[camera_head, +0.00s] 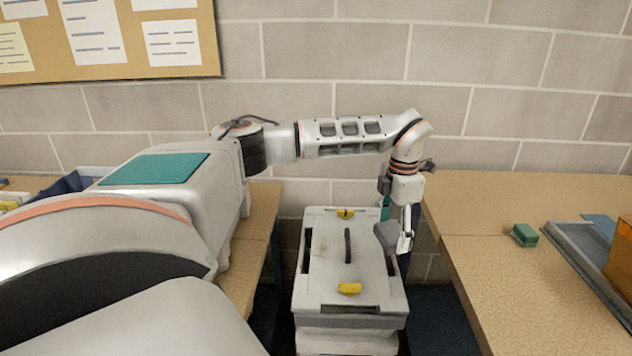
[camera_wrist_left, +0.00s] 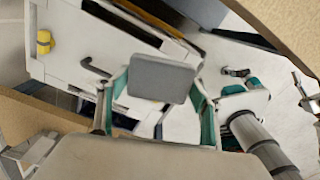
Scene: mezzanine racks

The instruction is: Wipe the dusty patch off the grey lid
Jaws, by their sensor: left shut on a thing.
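The grey lid (camera_head: 330,275) tops a pale box standing between two tables. It has a black handle in the middle and yellow latches at its far edge (camera_head: 345,213) and near edge (camera_head: 349,289). A faint brownish dusty patch (camera_head: 321,247) shows left of the handle. My left gripper (camera_head: 401,240) is at the lid's right edge, shut on a grey pad (camera_head: 386,237). In the left wrist view the pad (camera_wrist_left: 162,79) sits between the teal-sided fingers, with the lid (camera_wrist_left: 85,35) beyond it. I cannot tell whether the pad touches the lid.
The right table (camera_head: 500,280) holds a small green block (camera_head: 524,235), a grey tray (camera_head: 575,262) and an orange box (camera_head: 621,258). The left table (camera_head: 262,215) is partly hidden by my arm; a dark blue bin (camera_head: 68,187) stands there. A block wall is behind.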

